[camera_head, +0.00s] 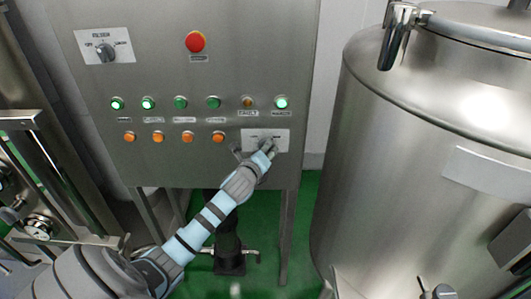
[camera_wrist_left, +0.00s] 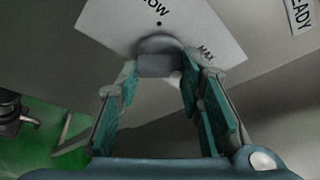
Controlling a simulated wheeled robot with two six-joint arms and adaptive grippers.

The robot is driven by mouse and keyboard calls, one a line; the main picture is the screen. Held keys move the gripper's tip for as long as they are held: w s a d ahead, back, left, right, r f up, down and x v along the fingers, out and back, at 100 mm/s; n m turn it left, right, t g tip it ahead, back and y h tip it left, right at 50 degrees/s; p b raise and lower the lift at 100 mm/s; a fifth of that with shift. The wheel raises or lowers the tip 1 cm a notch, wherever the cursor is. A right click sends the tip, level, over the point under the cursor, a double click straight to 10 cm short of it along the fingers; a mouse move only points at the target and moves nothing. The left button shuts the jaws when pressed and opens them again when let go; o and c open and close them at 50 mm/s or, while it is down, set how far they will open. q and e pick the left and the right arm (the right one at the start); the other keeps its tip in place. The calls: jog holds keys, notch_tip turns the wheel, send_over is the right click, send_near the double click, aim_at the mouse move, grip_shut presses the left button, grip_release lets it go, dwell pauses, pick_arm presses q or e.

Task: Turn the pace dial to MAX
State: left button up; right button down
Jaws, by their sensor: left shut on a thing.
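The pace dial is a grey knob (camera_wrist_left: 158,62) on a white label plate (camera_head: 278,134) low on the right of the steel control panel. In the left wrist view the plate (camera_wrist_left: 215,30) reads "MAX" to the right of the knob and a word ending in "OW" above it. My left gripper (camera_head: 268,150) is at the dial, its fingers (camera_wrist_left: 158,80) on either side of the knob and shut on it. The gripper hides most of the knob in the head view. Where the knob's pointer stands is hard to tell. My right gripper is not in view.
The panel (camera_head: 230,80) also carries a red mushroom button (camera_head: 195,42), a selector switch (camera_head: 105,52), a row of green lamps (camera_head: 180,102) and orange buttons (camera_head: 172,137). A large steel tank (camera_head: 400,150) stands close on the right. Green floor (camera_head: 262,225) shows below.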

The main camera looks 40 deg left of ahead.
pick_arm(q)
jog(key=shift+r, duration=0.1)
jog(key=o, duration=1.2)
jog(key=shift+w, duration=0.1)
jog(key=shift+c, duration=0.2)
jog(key=v, duration=1.2)
